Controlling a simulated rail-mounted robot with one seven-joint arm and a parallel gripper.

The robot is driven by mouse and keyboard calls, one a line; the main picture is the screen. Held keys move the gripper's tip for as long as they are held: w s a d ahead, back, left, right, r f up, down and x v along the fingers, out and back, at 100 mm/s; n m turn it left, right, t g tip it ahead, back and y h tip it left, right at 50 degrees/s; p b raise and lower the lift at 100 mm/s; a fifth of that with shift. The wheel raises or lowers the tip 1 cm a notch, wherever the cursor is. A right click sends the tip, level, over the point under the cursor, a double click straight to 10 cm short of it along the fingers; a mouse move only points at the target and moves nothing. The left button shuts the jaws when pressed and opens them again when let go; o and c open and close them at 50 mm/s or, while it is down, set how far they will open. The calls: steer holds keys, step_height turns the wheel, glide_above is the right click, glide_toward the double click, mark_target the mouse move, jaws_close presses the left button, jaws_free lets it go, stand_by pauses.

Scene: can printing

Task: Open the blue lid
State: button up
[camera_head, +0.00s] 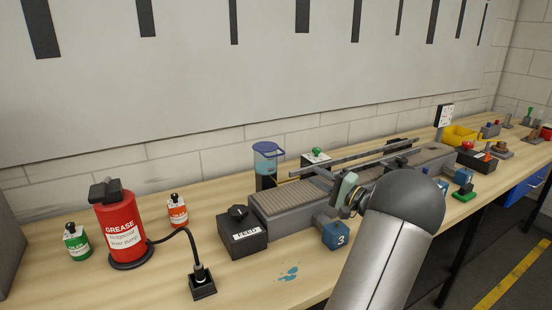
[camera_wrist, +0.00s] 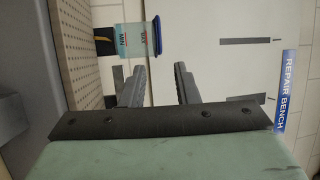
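A clear container (camera_head: 268,166) with bluish contents stands behind the grey machine, its blue lid (camera_head: 268,147) on top. In the wrist view, which is turned on its side, the container (camera_wrist: 135,41) shows MIN and MAX marks. Its blue lid (camera_wrist: 157,36) looks shut and lies just beyond the fingertips. My gripper (camera_wrist: 160,67) is open, with two grey fingers apart and nothing between them. In the head view my green gripper body shows over the machine, right of the container and nearer the camera; its fingers are hidden there.
The grey machine (camera_head: 290,199) with its long rails lies between the bench front and the container. A black counter box (camera_head: 241,234), a blue block marked 3 (camera_head: 335,236), a red grease pump (camera_head: 120,225) and small bottles stand around. The wall is close behind.

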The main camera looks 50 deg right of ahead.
steer(key=p, duration=0.4)
glide_toward(268, 149)
steer(key=w, duration=0.1)
steer(key=w+a, duration=0.1)
steer(key=w, duration=0.1)
steer(key=w+r, duration=0.1)
steer(key=shift+w+a+r, duration=0.15)
steer(key=shift+w+a, duration=0.2)
steer(key=shift+w, duration=0.05)
jaws_close()
